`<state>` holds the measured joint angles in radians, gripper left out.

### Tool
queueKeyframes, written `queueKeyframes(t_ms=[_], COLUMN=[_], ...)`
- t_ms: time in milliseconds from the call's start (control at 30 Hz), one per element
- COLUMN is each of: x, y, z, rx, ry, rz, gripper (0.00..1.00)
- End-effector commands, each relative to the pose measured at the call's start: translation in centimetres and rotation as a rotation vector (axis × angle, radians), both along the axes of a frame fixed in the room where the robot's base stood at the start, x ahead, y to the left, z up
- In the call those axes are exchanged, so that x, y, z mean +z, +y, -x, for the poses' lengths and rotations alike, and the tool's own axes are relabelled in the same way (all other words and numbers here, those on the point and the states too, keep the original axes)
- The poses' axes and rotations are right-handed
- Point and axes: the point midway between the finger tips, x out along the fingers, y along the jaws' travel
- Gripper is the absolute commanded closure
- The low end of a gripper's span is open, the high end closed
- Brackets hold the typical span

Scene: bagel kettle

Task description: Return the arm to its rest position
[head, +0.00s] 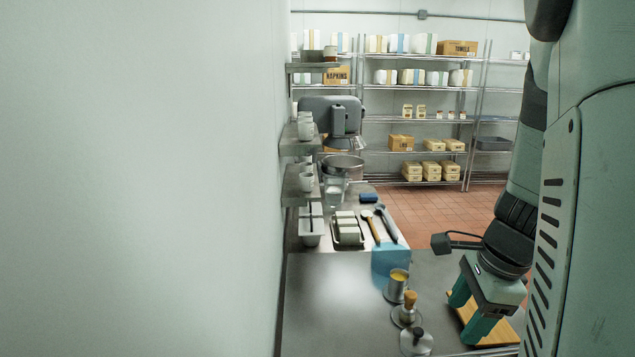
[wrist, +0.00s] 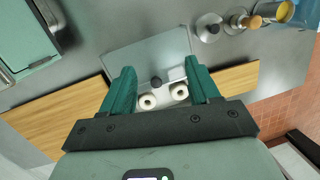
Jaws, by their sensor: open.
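My gripper (head: 468,316) points down over a wooden board (head: 500,332) at the right of the grey counter in the head view. In the wrist view its two teal fingers (wrist: 160,70) are spread apart. Between and beyond them lie a grey flat plate (wrist: 150,50), a small dark knob (wrist: 156,82) and two pale ring-ended pieces (wrist: 147,102). The fingers do not visibly grip any of these. The board shows on both sides of the fingers in the wrist view (wrist: 235,79). My arm fills the right side of the head view.
Left of my gripper stand a metal cup with yellow contents (head: 397,288), a wooden-topped metal piece (head: 407,312) and a dark-knobbed metal piece (head: 416,342). A blue sheet (head: 390,260) lies farther back. A teal box (wrist: 25,35) shows in the wrist view. The counter's left part (head: 325,305) is clear.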

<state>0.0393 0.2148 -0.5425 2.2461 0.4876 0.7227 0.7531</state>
Motion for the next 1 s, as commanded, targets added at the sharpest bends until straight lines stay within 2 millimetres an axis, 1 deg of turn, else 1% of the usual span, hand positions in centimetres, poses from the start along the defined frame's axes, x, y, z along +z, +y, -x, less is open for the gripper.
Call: queueKeyframes(t_ms=[33,133,200,300,433,500,600,700,800,1000], x=[2.1,5.6,7.8,10.7,13.5,14.5,15.5,16.0,16.3,16.3], y=[2.0,5.5,7.6,10.2,12.7,13.6,14.4,14.7,14.8,14.8], z=[0.2,1.2,2.3,4.4,7.6,9.2,10.9,12.1,12.5,12.6], rx=[0.131,0.405,0.595,0.864,1.186,1.330,1.486,1.580,1.625,1.634], ry=[-0.054,-0.142,-0.202,-0.278,-0.352,-0.374,-0.387,-0.387,-0.384,-0.382], rz=[0.002,0.038,0.082,0.173,0.331,0.420,0.533,0.610,0.648,0.654], gripper=[0.39,0.39,0.39,0.39,0.39,0.39,0.39,0.39,0.39,0.39])
